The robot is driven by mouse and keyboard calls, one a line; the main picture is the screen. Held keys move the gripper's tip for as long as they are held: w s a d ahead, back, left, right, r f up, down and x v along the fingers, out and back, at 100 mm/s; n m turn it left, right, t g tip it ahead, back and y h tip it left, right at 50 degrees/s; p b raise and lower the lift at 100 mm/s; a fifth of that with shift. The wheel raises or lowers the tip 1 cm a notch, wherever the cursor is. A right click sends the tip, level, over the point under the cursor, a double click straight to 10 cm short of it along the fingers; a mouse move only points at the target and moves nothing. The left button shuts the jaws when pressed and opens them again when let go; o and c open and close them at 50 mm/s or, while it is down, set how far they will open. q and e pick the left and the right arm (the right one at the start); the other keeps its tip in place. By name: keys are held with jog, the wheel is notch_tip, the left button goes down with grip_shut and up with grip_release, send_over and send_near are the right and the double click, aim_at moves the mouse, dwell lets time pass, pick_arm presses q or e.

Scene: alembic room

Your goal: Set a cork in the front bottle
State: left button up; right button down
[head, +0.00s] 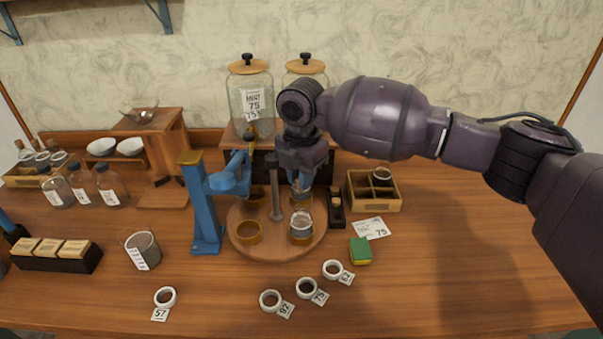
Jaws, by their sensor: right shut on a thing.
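The front bottle (301,224) is a small clear glass bottle standing upright in a cup at the front right of the round wooden turntable (271,252). Another glass vessel (301,194) shows behind it, partly covered by my right gripper (302,178). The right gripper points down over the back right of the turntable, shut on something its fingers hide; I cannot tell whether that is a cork. A dark narrow rack (337,218) right of the turntable holds a small pale piece like a cork (336,202). My left gripper is not in view.
A blue stand (206,215) reaches over the turntable's left side, near a central post (277,190). Two big lidded jars (250,95) stand behind. A wooden box (375,202), a green-yellow sponge (360,251) and white rings with tags (307,288) lie around.

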aim_at(301, 222)
jog(key=shift+f+b, duration=0.7)
jog(key=shift+f, duration=0.65)
jog(key=shift+f+b, duration=0.3)
jog(key=shift+f, duration=0.25)
jog(key=shift+f+p, duration=0.25)
jog(key=shift+p, duration=0.05)
jog(key=shift+f, duration=0.5)
dwell(0.9)
jog(key=shift+f, duration=0.2)
dwell(0.7)
jog(key=c, duration=0.6)
grip_release()
